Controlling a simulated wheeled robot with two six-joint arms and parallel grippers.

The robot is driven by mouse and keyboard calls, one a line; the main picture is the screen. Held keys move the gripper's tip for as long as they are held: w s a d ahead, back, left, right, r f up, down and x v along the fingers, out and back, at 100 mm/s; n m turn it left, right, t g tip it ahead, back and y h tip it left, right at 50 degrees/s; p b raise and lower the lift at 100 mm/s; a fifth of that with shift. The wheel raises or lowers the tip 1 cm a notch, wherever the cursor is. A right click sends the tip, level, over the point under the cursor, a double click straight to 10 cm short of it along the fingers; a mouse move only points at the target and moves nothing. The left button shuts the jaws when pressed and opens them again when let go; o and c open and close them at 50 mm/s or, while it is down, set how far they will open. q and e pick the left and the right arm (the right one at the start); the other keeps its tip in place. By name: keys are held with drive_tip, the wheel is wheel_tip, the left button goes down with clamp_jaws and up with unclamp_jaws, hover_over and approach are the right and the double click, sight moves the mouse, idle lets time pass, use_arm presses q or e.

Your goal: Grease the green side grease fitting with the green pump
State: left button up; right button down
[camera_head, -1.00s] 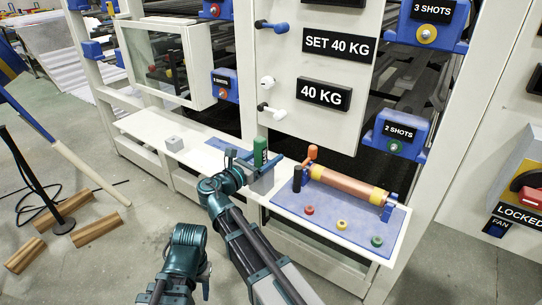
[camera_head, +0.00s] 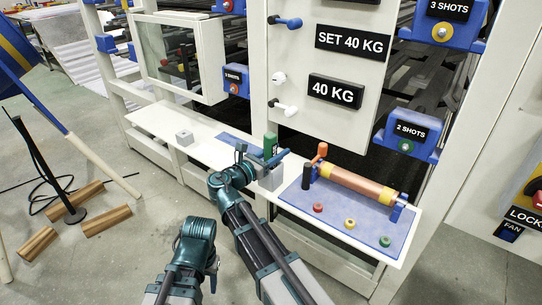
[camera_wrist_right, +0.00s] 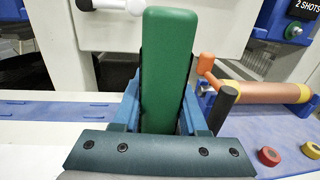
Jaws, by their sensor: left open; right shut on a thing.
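The green pump (camera_head: 270,145) stands upright on the white shelf, left of the copper cylinder. My right gripper (camera_head: 268,160) is shut on it, and the right wrist view shows the green pump (camera_wrist_right: 168,70) between both fingers (camera_wrist_right: 160,118). Its lower end is hidden by the gripper. The green side grease fitting (camera_head: 405,146) sits on a blue block labelled "2 SHOTS", up and right of the pump and apart from it. It also shows small in the right wrist view (camera_wrist_right: 293,32). My left gripper (camera_head: 212,267) is low in the head view, open and away from the shelf.
A copper cylinder (camera_head: 355,185) with an orange-topped handle lies on a blue mat (camera_head: 335,217). Red (camera_head: 318,207), yellow (camera_head: 349,223) and green (camera_head: 385,241) caps lie before it. A grey cube (camera_head: 184,138) sits left on the shelf. White-knobbed levers (camera_head: 287,108) project above.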

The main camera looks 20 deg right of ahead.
drive_tip(key=shift+r, duration=0.1)
wheel_tip(320, 180, up, 10)
drive_tip(key=p, duration=1)
drive_tip(key=c, duration=1)
unclamp_jaws()
clamp_jaws()
drive_tip(key=shift+w+a, duration=0.1)
